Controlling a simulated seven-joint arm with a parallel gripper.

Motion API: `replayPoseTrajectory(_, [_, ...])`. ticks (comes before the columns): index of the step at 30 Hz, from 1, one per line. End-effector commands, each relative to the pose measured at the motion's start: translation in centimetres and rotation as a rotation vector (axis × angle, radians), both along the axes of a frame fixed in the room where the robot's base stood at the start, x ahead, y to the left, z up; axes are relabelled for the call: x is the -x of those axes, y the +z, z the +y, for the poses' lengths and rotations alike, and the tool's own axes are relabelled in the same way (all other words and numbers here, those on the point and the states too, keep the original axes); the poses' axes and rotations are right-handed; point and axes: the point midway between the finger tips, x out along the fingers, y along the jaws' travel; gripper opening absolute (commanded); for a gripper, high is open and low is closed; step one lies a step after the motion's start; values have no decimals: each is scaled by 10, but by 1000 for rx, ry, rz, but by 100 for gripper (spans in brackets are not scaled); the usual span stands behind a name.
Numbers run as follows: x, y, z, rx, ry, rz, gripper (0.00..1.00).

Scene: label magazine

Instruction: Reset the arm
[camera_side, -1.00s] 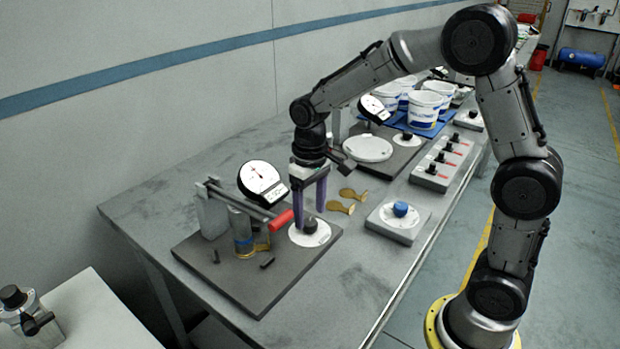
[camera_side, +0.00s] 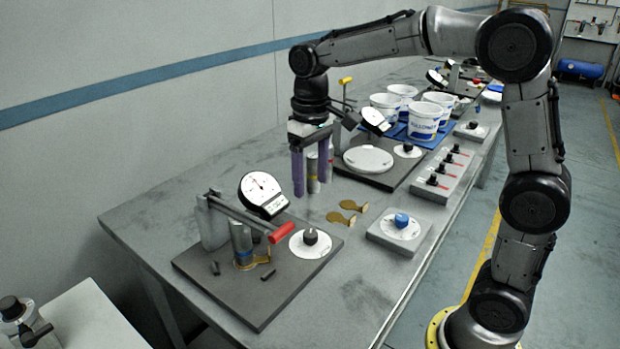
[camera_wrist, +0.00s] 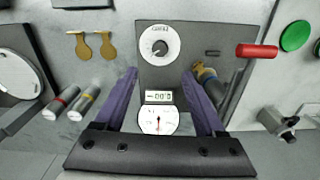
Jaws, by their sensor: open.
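My gripper (camera_side: 306,178) hangs above the bench with its two purple fingers pointing down and apart, with nothing held between them. In the side view it is raised above the dark base plate (camera_side: 240,298) and its black knob on a white dial (camera_side: 310,241). In the wrist view the fingers of my gripper (camera_wrist: 160,82) frame the plate, with the knob dial (camera_wrist: 159,45) ahead and the round gauge with its digital display (camera_wrist: 158,118) between them. The red-handled lever (camera_side: 282,232) lies across the fixture, beside the upright metal cylinder (camera_side: 241,243).
Two brass tags (camera_side: 341,217) lie on the bench next to a box with a blue knob (camera_side: 400,225). Farther back are a round scale plate (camera_side: 368,159), a several-switch panel (camera_side: 443,170) and white tubs (camera_side: 424,118).

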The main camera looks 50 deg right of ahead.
Motion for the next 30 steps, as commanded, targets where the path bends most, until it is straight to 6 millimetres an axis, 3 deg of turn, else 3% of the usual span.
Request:
replayPoseTrajectory(5, [9,25,1,1,2,-67,72])
replayPoseTrajectory(9, [49,54,2,2,5,-154,72])
replayPoseTrajectory(14, [107,65,3,4,17,-267,72])
replayPoseTrajectory(17, [142,61,4,6,27,-338,72])
replayPoseTrajectory(22, [191,34,5,10,46,-441,72])
replayPoseTrajectory(25, [207,16,5,14,56,-472,72])
replayPoseTrajectory(30, [214,-6,5,17,67,-472,72])
